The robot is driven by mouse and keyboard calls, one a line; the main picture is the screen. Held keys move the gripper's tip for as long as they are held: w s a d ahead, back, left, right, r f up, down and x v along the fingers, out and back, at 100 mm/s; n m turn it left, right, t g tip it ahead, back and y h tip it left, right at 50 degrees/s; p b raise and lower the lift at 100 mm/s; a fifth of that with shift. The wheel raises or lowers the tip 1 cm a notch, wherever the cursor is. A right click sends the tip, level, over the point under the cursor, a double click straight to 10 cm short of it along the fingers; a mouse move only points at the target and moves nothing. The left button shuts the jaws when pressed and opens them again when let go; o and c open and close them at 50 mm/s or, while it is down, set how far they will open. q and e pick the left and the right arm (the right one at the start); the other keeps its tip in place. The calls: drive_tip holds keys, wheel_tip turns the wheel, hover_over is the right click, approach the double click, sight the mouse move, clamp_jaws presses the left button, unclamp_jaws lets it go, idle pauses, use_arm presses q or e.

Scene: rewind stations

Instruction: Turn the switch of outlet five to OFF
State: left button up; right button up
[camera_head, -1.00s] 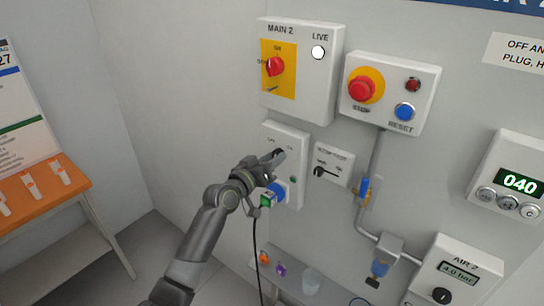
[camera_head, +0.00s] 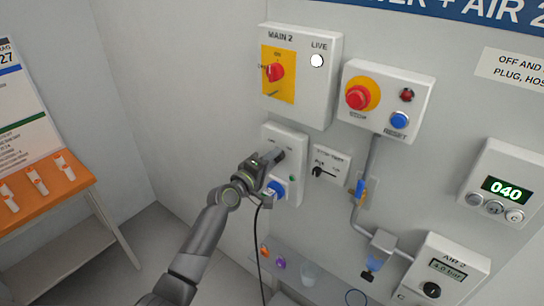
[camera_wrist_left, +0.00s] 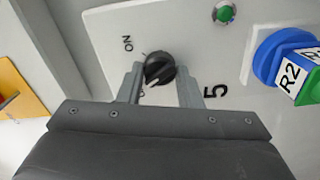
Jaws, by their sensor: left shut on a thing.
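The outlet panel (camera_head: 298,140) is a white plate on the wall; in the wrist view its plate (camera_wrist_left: 110,22) bears a large 5. The black rotary switch (camera_wrist_left: 160,68) is on it, with ON printed beside it and another label mostly hidden by a finger. A pale mark on the knob faces the lower left of the wrist view, towards that hidden label. My left gripper (camera_head: 277,158) is at the panel, its fingers (camera_wrist_left: 162,84) shut on the switch from both sides. My right gripper is out of view.
A blue plug (camera_head: 278,188), tagged R2 in the wrist view, sits in the outlet below a green lamp (camera_wrist_left: 223,13). Its cable hangs down. The MAIN 2 box (camera_head: 302,75), stop box (camera_head: 388,98) and a small selector plate (camera_head: 328,168) are close by.

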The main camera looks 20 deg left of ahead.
use_arm(q)
drive_tip(key=shift+n+p, duration=0.45)
drive_tip(key=shift+n, duration=0.75)
drive_tip(key=o, duration=1)
drive_tip(key=b+v, duration=0.1)
drive_tip(key=v, duration=1.6)
drive_tip(key=shift+s+b, duration=0.2)
drive_tip(key=shift+b, duration=0.15)
drive_tip(key=shift+a, duration=0.1)
